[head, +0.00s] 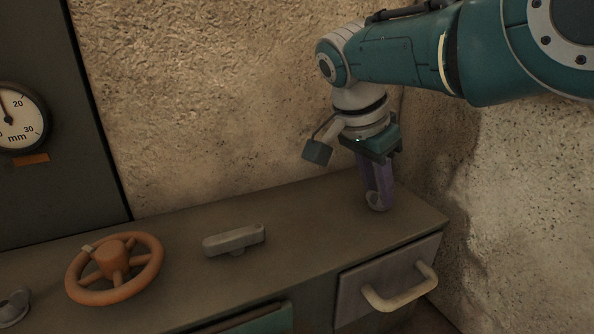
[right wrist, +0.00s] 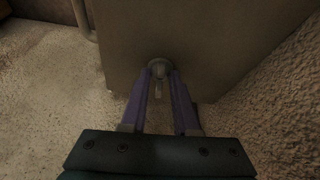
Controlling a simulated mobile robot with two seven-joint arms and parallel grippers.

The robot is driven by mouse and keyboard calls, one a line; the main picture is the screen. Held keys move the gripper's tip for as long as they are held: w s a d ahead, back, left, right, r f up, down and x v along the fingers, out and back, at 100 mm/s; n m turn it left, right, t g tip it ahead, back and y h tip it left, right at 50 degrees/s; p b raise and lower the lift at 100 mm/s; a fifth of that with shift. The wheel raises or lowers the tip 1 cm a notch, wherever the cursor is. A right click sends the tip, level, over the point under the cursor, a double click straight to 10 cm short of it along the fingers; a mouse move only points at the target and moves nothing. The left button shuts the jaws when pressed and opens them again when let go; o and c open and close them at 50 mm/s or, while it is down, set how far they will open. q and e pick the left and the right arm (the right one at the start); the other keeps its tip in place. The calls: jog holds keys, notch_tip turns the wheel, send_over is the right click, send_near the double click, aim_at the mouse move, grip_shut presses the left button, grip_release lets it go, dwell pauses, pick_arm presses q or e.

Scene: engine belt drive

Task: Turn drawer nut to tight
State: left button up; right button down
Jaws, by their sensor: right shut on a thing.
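My right gripper (head: 377,205) points down at the right end of the bench top. It is shut on a small round grey nut (head: 377,207). In the right wrist view the two purple fingers of my right gripper (right wrist: 159,76) sit on either side of the nut (right wrist: 157,67), and a short pale tab points from it toward the camera. The fingers hide part of the nut in the head view. I can read no tight mark. A drawer (head: 355,297) with a pale handle (head: 401,291) is in the bench front below. My left gripper is not in view.
On the bench top (head: 300,205) are a grey bar-shaped handle (head: 233,240) and an orange handwheel (head: 115,267). A gauge marked mm (head: 18,118) is on the dark panel at left. Rough stone walls stand close behind and right of my right arm.

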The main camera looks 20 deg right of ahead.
dwell(0.3)
jog(key=c, duration=0.7)
grip_release()
jog(key=shift+o, duration=0.2)
jog(key=p+v, duration=0.9)
jog(key=p, duration=0.1)
jog(key=shift+a+r+p, duration=0.15)
jog(key=shift+r+p, duration=0.15)
jog(key=shift+r, duration=0.1)
